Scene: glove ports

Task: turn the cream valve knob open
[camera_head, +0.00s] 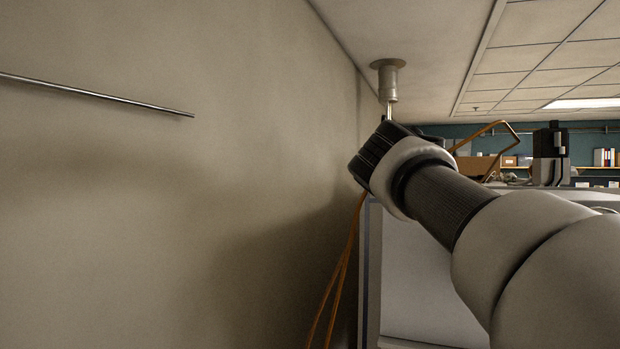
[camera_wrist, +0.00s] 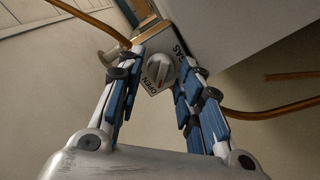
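The cream valve knob (camera_wrist: 158,71) shows in the wrist view as a small round knob with a raised grip bar and a reddish mark. It sits on a plate (camera_wrist: 153,88) with the words OPEN and GAS on it. My gripper (camera_wrist: 164,62) has its two blue-padded fingers spread, one on each side of the knob. A gap shows between the knob and each finger; how near the fingertips are in depth I cannot tell. In the head view my own arm covers the knob and the fingers.
Orange tubing (camera_wrist: 270,112) runs behind the right finger, and more orange tube (camera_wrist: 92,19) enters from the upper left. In the head view orange lines (camera_head: 340,265) hang below my wrist beside a beige wall (camera_head: 180,220). A thin metal rod (camera_head: 100,95) crosses the left.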

